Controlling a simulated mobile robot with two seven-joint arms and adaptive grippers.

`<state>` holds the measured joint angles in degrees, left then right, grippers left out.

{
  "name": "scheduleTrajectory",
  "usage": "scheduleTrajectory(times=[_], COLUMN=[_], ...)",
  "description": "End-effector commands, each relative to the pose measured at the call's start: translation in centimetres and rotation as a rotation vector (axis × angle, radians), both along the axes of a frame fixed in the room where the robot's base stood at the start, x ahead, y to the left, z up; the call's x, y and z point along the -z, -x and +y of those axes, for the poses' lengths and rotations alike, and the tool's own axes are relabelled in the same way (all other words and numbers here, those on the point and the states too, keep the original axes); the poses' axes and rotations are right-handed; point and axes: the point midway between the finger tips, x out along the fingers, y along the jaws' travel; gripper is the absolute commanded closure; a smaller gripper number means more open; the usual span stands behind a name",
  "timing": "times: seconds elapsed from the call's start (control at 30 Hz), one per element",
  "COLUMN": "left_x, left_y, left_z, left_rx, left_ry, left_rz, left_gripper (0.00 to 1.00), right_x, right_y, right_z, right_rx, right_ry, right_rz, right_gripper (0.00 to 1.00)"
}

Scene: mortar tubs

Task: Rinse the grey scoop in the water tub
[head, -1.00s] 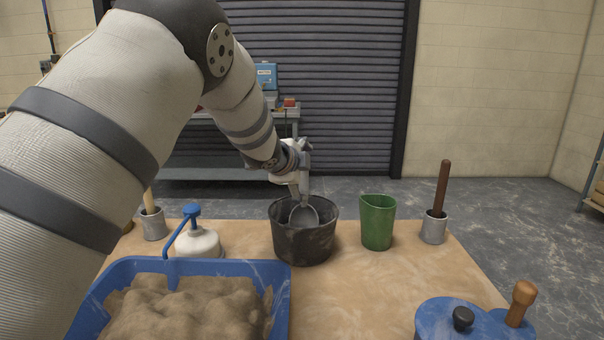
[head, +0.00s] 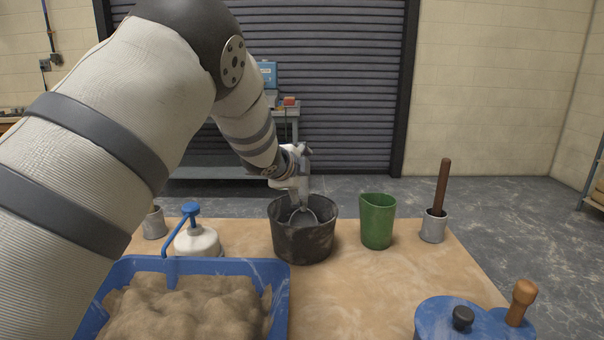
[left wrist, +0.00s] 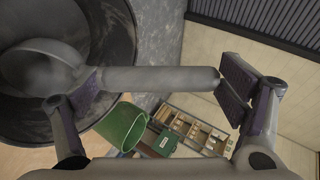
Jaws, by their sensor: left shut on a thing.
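The grey scoop (head: 304,216) is held by my left gripper (head: 300,180), its bowl down inside the black tub (head: 303,245) in the middle of the table. The bowl's lower part is hidden behind the tub's near wall. In the left wrist view the scoop's handle (left wrist: 160,79) runs between the fingers of my left gripper (left wrist: 165,92), and its bowl is at the left over the tub's dark inside (left wrist: 108,30). I cannot make out the water surface. My right gripper is out of view.
A green cup (head: 378,222) stands close right of the tub; a grey pot (head: 433,228) with a brown handle is beyond it. A white bottle with a blue pump (head: 196,240) is left. A blue tray (head: 278,300) of mortar and a blue lidded container (head: 455,322) are nearer.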

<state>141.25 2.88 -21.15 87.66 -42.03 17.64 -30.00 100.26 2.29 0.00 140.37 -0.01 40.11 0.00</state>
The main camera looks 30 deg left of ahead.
Motion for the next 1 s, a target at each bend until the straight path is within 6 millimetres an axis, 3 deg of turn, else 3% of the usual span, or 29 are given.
scheduleTrajectory(times=[0.23, 0.6, 0.87, 1.0], left_x=[-2.2, 0.0, -0.3, -1.8], left_y=[0.0, 0.0, 0.0, 0.0], left_z=[0.0, 0.0, 0.0, 0.0], left_rx=[0.001, 0.000, 0.000, 0.001], left_ry=[0.000, -0.001, 0.000, 0.002], left_rz=[-0.008, -0.002, -0.006, -0.009], left_gripper=[0.73, 0.73, 0.73, 0.73], right_x=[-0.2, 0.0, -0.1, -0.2], right_y=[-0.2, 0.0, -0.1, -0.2], right_z=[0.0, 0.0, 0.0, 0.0], right_rx=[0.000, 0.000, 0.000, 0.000], right_ry=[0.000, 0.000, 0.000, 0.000], right_rz=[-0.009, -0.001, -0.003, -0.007], right_gripper=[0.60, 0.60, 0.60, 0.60])
